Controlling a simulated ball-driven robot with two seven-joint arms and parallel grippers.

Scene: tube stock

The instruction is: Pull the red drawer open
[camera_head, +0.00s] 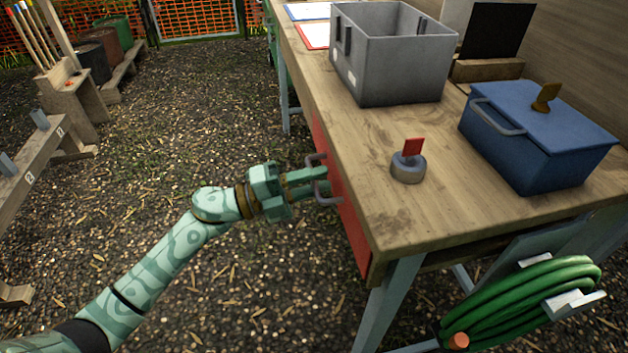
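The red drawer (352,222) is set in the side of the wooden workbench, under its top. Its front looks flush with the bench, so it looks closed. A grey bow handle (325,197) stands out from the drawer front. My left gripper (318,182), pale green, reaches in from the left with its fingers at the handle. The fingers cover the middle of the handle. I cannot tell whether they are closed on it or only around it. My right gripper is not in view.
On the workbench (395,225) are a grey bin (385,75), a blue lidded box (535,140) and a round grey piece with a red tab (408,165). A coiled green hose (530,300) hangs at the near end. The gravel left of the drawer is clear.

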